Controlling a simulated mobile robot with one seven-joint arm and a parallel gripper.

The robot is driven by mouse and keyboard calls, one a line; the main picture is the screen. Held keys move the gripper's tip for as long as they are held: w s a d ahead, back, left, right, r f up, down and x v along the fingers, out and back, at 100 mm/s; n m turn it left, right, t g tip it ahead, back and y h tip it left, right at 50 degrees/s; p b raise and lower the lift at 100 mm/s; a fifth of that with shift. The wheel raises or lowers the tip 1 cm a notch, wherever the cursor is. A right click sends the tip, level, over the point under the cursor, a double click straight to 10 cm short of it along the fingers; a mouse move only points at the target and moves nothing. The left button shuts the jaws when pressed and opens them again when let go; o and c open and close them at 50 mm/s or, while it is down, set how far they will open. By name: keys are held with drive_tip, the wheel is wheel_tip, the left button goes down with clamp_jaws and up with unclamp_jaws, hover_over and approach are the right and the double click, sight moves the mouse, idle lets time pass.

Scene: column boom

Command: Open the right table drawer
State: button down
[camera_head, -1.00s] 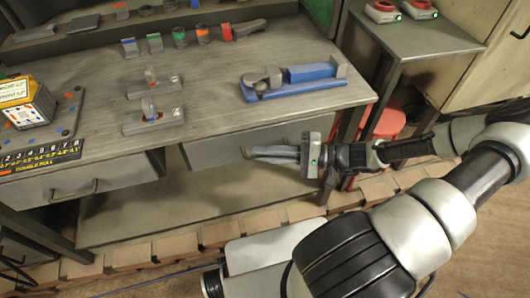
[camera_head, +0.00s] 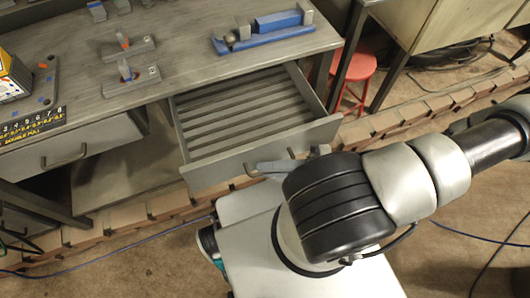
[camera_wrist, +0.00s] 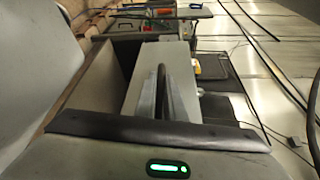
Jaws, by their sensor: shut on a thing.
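The right table drawer (camera_head: 213,177) stands pulled out from under the workbench, its slatted, empty inside showing in the head view. Its grey front panel also shows in the wrist view (camera_wrist: 146,62). My gripper (camera_head: 266,167) is at the drawer front, shut on the dark handle (camera_wrist: 161,72). In the wrist view the two fingers (camera_wrist: 163,95) close around the handle from both sides. In the head view my arm hides part of the gripper and the right end of the handle.
The workbench (camera_head: 185,65) holds a blue vise-like tool (camera_head: 262,32) and two grey fixtures (camera_head: 132,78). A red stool (camera_head: 353,68) stands beyond the bench's right end. A cable lies on open floor at right.

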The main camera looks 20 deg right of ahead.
drive_tip(key=shift+s, duration=0.75)
drive_tip(key=c, duration=1.8)
unclamp_jaws()
drive_tip(key=shift+c, duration=0.2)
drive_tip(key=v, duration=1.7)
drive_tip(key=shift+d, duration=0.25)
